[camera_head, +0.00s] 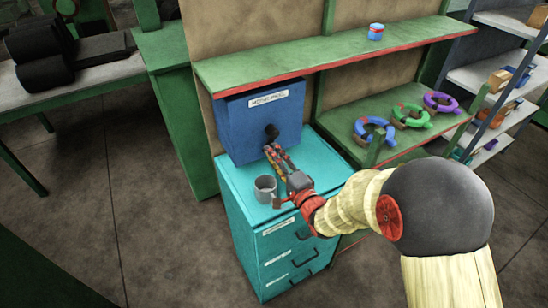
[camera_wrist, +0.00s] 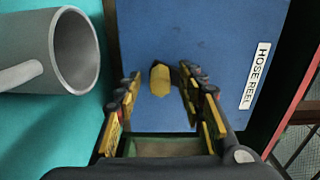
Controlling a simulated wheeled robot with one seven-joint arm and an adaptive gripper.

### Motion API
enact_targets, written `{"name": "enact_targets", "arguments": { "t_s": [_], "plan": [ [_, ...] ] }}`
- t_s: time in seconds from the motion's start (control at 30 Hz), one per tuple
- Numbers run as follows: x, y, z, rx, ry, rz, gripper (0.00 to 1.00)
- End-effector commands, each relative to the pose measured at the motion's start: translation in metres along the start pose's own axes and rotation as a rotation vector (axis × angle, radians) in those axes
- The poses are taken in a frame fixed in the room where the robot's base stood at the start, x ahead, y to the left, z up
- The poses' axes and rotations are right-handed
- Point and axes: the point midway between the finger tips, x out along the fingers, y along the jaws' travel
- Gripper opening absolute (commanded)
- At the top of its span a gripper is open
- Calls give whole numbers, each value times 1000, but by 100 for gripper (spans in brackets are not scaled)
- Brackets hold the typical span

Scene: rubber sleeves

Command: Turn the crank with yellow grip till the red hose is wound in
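The blue hose reel box (camera_head: 240,125) stands on the teal cabinet, and its labelled front also fills the wrist view (camera_wrist: 220,30). A dark crank (camera_head: 272,131) sits on its front. The crank's yellow grip (camera_wrist: 160,81) shows in the wrist view, pointing toward the camera. My gripper (camera_head: 273,150) is in front of the box. In the wrist view my gripper (camera_wrist: 161,72) is open, with one finger on each side of the yellow grip and visible gaps to both. The grip is hidden in the head view. I see no red hose in either view.
A grey mug (camera_head: 264,189) stands on the teal cabinet (camera_head: 235,190), close beside my gripper; it is also large at left in the wrist view (camera_wrist: 75,50). A green shelf (camera_head: 250,68) passes just above the box. Coloured rings (camera_head: 374,131) lie on the lower right shelf.

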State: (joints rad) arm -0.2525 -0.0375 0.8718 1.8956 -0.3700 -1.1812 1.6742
Motion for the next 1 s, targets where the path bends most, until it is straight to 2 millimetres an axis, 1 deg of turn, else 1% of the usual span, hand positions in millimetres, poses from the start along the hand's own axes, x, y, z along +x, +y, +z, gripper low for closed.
{"name": "enact_targets", "arguments": {
  "t_s": [0.17,0.4,0.5,0.6,0.7,0.8,1.0],
  "plan": [
    [-22,0,-1,0,2,0,39],
    [-71,0,-2,0,4,1,39],
    [-90,0,-1,1,3,1,39],
    [-103,0,-1,0,2,0,39],
    [-112,0,-1,0,3,0,39],
    [-117,0,0,0,1,0,39],
    [-118,0,0,0,0,0,39]
  ]
}}
